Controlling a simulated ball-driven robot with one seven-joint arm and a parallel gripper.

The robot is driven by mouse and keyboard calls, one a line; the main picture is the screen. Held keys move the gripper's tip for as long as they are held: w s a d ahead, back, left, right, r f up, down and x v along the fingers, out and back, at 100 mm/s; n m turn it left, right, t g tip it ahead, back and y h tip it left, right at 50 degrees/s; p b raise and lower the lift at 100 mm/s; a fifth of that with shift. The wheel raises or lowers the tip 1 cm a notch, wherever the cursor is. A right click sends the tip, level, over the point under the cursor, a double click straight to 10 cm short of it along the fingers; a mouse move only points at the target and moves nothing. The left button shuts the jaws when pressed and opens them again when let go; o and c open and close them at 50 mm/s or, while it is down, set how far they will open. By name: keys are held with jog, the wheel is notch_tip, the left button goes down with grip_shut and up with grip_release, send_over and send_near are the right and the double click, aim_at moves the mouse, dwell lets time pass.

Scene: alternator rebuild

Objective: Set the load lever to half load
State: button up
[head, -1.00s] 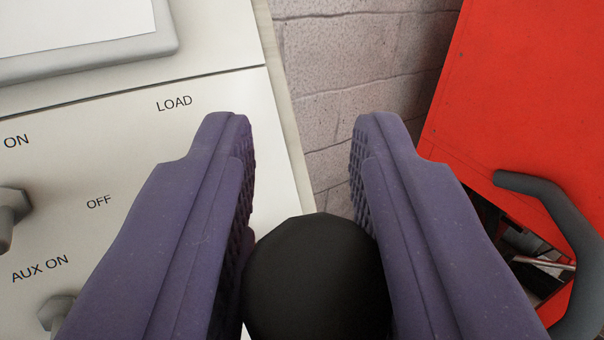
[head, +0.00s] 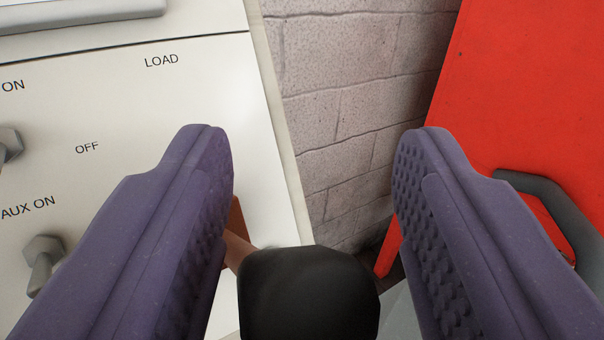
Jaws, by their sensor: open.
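The load lever shows a round black knob (head: 308,295) at the bottom middle, cut off by the lower edge. A short brown shaft (head: 237,250) runs from the knob to the left, partly hidden behind my left finger. The panel (head: 110,100) carries the printed word LOAD above and to the left of the lever. My gripper (head: 318,140) is open, with one purple padded finger on each side of the knob. A clear gap shows between the knob and the right finger. The left finger is closer, and I cannot tell if it touches.
Two hex-nutted toggle switches, an upper one (head: 10,143) and a lower one (head: 42,262), stand out from the panel at left by ON, OFF and AUX ON. A block wall (head: 335,90) lies behind. A red cabinet (head: 530,80) with a dark handle (head: 550,200) stands at right.

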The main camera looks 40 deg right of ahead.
dwell(0.3)
jog(key=s+a+r+n+t+y, duration=0.1)
jog(key=a+r+n+y, duration=0.1)
jog(key=a+r, duration=0.5)
jog(key=s+a+r+n+t+y, duration=0.1)
jog(key=a+r+y, duration=0.3)
jog(key=a, duration=0.8)
jog(key=s+a+r+n+t+y, duration=0.1)
jog(key=s+a+r+n+y, duration=0.1)
jog(key=a+r, duration=0.7)
jog(key=shift+a+r+n+y, duration=0.3)
jog(key=shift+a+y, duration=0.35)
jog(key=shift+y, duration=0.05)
